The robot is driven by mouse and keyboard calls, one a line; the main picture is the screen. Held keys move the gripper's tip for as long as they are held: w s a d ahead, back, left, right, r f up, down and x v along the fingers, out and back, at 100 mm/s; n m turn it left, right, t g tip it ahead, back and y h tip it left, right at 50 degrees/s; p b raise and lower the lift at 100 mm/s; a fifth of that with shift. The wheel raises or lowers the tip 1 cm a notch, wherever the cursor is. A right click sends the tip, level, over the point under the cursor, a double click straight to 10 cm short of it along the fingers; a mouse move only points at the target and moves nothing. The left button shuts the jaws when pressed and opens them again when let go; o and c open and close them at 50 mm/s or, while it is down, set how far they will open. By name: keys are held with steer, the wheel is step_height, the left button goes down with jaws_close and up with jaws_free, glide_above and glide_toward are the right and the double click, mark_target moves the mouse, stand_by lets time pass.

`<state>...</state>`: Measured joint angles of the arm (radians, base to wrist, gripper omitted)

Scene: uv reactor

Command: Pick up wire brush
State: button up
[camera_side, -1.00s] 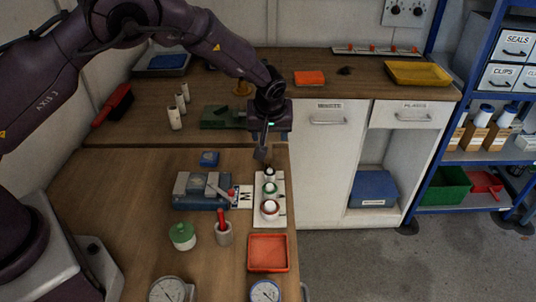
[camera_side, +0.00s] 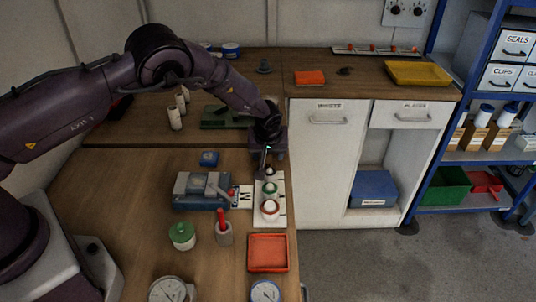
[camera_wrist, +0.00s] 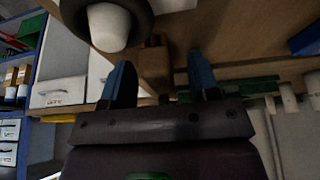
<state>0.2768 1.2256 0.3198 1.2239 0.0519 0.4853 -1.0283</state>
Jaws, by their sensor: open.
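My gripper (camera_side: 264,168) points down by the white strip of small fittings, far to the right of the brush. In the wrist view my gripper's blue fingers (camera_wrist: 160,80) stand apart. A brown block-like shape (camera_wrist: 155,66) shows between and beyond them; I cannot tell if they touch it.
The white strip (camera_side: 281,211) bears several round fittings. Left of it stand a blue-grey vise-like device (camera_side: 190,202), a cup with a red-handled tool (camera_side: 223,236) and a green-lidded jar (camera_side: 182,236). An orange tray (camera_side: 268,253) lies in front. White cylinders (camera_side: 175,118) stand at the back.

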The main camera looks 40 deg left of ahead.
steer(key=c, duration=1)
steer(key=shift+r, duration=0.1)
steer(key=shift+r, duration=0.55)
steer(key=s+r, duration=1.1)
steer(key=s, duration=0.3)
steer(key=shift+r, duration=0.4)
